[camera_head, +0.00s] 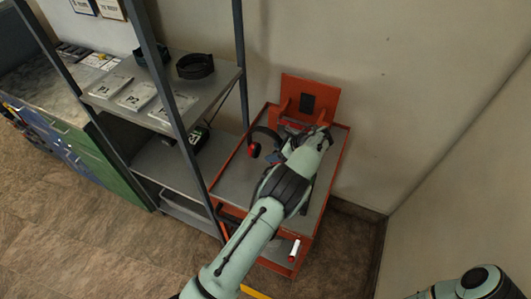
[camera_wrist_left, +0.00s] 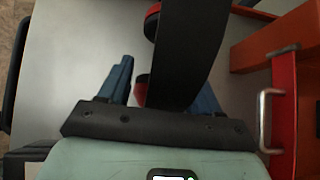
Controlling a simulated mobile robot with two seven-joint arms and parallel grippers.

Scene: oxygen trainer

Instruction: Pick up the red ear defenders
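The red ear defenders (camera_head: 254,150) are on the grey top of the orange-edged cart, partly hidden behind my left arm. In the left wrist view their wide black headband (camera_wrist_left: 190,45) runs between my gripper's blue fingers, with one red cup (camera_wrist_left: 152,22) beyond the fingertips and part of another red piece low between them. My left gripper (camera_wrist_left: 163,82) is open, with a gap between the left finger and the band. I cannot tell whether the right finger touches the band. In the head view my arm hides most of this gripper. My right gripper is out of view.
The cart (camera_head: 334,160) stands against the wall, with an orange bracket (camera_head: 310,98) at its back. A red object with a metal handle (camera_wrist_left: 265,120) is close to the gripper's right. A metal shelf (camera_head: 215,88) with black bands and labelled plates stands left of the cart.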

